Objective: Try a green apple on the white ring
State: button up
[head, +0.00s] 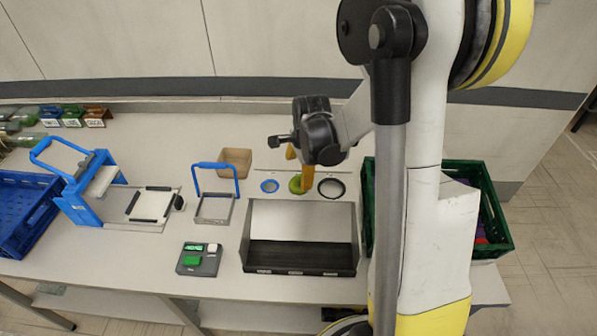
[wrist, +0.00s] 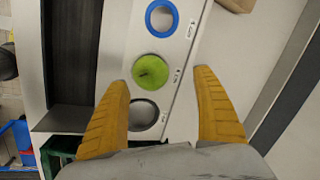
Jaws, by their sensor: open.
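A green apple (wrist: 151,72) sits in the middle of a row of three places on a pale strip; it also shows in the head view (head: 295,185). It lies between a blue ring (wrist: 162,18) and a black ring (wrist: 143,115). No white ring can be made out; whatever is under the apple is hidden by it. My gripper (wrist: 161,78) is open and empty above the strip. Its yellow fingers are spread wide, with the apple near the line between their tips and apart from both. In the head view a finger partly covers the apple.
A black-floored tray (head: 300,257) lies in front of the strip. A blue-handled frame (head: 214,207), a tan box (head: 236,161) and a button box (head: 199,260) stand left. A green crate (head: 477,172) is right; a blue crate (head: 22,212) is far left.

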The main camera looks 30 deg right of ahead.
notch_tip(320, 180, up, 7)
jog(key=p, duration=0.4)
dwell(1.9)
jog(key=s+a+f+n+t+b, duration=0.2)
jog(key=s+a+f+n+b, duration=0.1)
jog(key=s+a+n+b, duration=0.4)
jog(key=s+a+f+n+t+b, duration=0.2)
jog(key=s+a+f+n+b, duration=0.1)
jog(key=s+a+n+b, duration=0.5)
jog(key=s+n+b, duration=0.2)
jog(key=n+b, duration=0.2)
jog(key=b, duration=0.1)
jog(key=shift+s+a+f+n, duration=0.15)
jog(key=shift+s+f+n, duration=0.15)
jog(key=shift+s, duration=0.1)
